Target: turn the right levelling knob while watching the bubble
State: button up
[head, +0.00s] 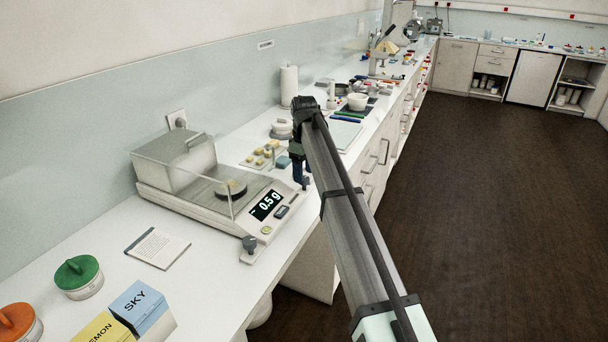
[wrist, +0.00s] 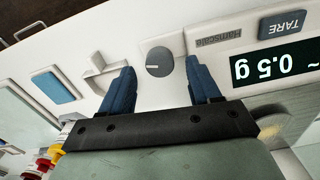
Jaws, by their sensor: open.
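The balance (head: 190,207) stands on the bench with its display reading "~ 0.5 g". The right levelling knob (head: 306,183) is a grey disc at its right front corner; in the wrist view the grey knob (wrist: 159,61) lies between my fingertips, with gaps on both sides. My gripper (head: 298,172) points down over that corner; its blue fingers (wrist: 158,72) are open and apart from the knob. The left knob (head: 249,243) is at the near front corner. A small round yellowish spot (head: 267,230) beside it looks like the level; its bubble is too small to make out.
A glass draft shield surrounds the pan (head: 231,188). A tray of yellow samples (head: 262,155) lies just beyond the balance. A printed card (head: 157,248), a green-lidded jar (head: 79,277) and a SKY box (head: 142,307) are nearer. The bench's front edge runs close by.

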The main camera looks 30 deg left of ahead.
aim_at(304, 178)
notch_tip(304, 178, up, 12)
dwell(0.4)
dwell(0.4)
